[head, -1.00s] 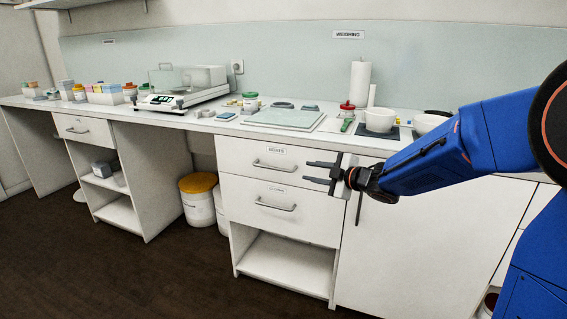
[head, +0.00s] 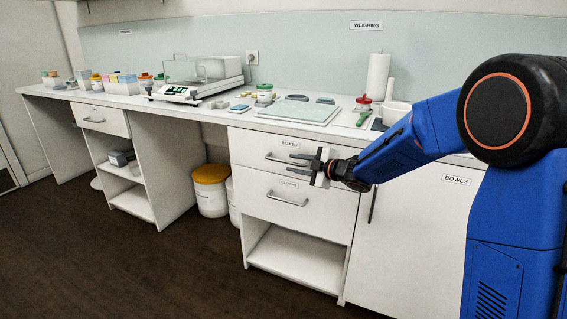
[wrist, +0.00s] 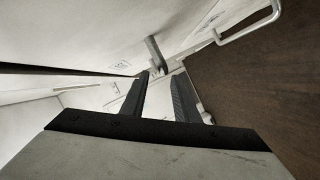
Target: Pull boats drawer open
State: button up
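The boats drawer (head: 251,148) is the top white drawer, labelled BOATS, and looks shut. Its grey bar handle (head: 272,158) is partly behind my gripper's fingers. My gripper (head: 291,164) is open, fingers one above the other, pointing left along the drawer front at the handle. In the wrist view my gripper's two dark fingers (wrist: 160,78) are apart with nothing gripped. A bar, likely the boats handle (wrist: 154,50), lies just ahead of the fingertips there. Whether the handle is between the fingers I cannot tell.
A second labelled drawer with its own handle (head: 287,199) is directly below; a handle, likely this one, shows in the wrist view (wrist: 250,27). A BOWLS cupboard door (head: 415,235) is to the right. A yellow-lidded tub (head: 210,190) stands left. The dark floor in front is clear.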

aim_at(287, 162)
jog(key=shift+x, duration=3.05)
grip_shut()
